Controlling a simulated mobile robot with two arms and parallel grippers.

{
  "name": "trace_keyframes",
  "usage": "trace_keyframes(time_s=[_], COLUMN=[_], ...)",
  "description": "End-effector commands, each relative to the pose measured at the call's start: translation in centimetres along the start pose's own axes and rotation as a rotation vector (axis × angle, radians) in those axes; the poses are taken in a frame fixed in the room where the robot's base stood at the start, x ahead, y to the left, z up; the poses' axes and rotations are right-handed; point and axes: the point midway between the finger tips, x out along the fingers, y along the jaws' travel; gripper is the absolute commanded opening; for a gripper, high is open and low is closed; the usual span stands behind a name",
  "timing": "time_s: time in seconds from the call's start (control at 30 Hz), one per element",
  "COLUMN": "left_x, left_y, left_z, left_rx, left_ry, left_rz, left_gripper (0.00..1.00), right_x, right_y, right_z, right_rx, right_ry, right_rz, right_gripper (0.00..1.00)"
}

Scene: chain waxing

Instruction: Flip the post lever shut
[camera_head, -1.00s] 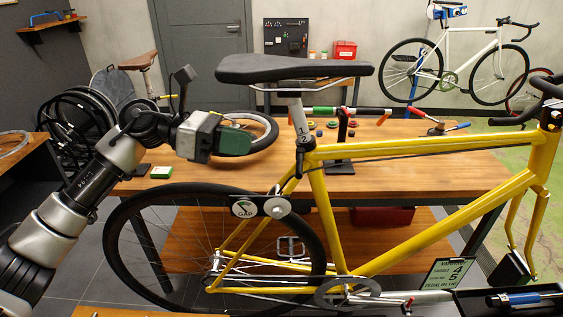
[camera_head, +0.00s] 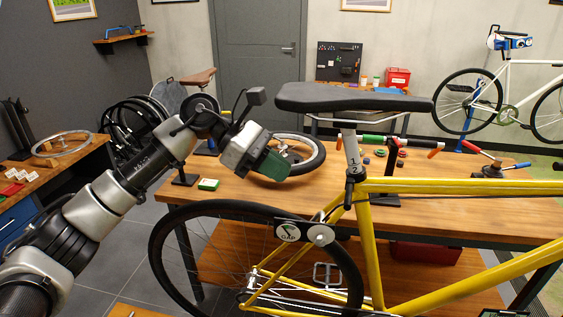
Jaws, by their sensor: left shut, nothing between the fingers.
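The yellow bicycle (camera_head: 372,250) stands in front of the wooden bench. Its silver seat post (camera_head: 351,150), marked with numbers, rises from the frame to the black saddle (camera_head: 350,98). A small dark lever (camera_head: 348,194) shows at the seat post collar, on the left side of the seat tube; I cannot tell for certain whether it is open or shut. My left gripper (camera_head: 278,165), with green fingers, is shut and empty. In the picture it is left of the collar, below the saddle's left end and apart from the lever. My right gripper is out of view.
The rear tyre (camera_head: 160,245) lies below my left gripper in the picture. A side bench (camera_head: 60,178) stands at left.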

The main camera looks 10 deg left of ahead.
Motion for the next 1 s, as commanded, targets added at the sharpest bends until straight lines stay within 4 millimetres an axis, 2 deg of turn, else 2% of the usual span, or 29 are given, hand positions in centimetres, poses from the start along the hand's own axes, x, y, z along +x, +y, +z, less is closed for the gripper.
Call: trace_keyframes(time_s=[0.03,0.3,0.5,0.7,1.0], left_x=[1.1,6.8,9.2,10.2,10.2], left_y=[-0.1,-0.1,0.0,0.0,0.0], left_z=[0.4,0.4,1.8,2.1,2.0], left_rx=[0.000,0.000,0.001,0.000,0.000], left_ry=[0.000,-0.002,-0.001,-0.001,-0.001], left_rz=[-0.005,-0.004,-0.001,-0.001,0.000], left_gripper=[0.00,0.00,0.00,0.00,0.00], right_x=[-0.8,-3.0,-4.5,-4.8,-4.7], right_y=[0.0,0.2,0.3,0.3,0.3], right_z=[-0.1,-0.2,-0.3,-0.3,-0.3], right_rx=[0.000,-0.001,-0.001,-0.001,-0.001], right_ry=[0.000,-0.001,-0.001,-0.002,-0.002], right_rz=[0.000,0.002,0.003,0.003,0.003], right_gripper=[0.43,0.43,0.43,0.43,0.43])
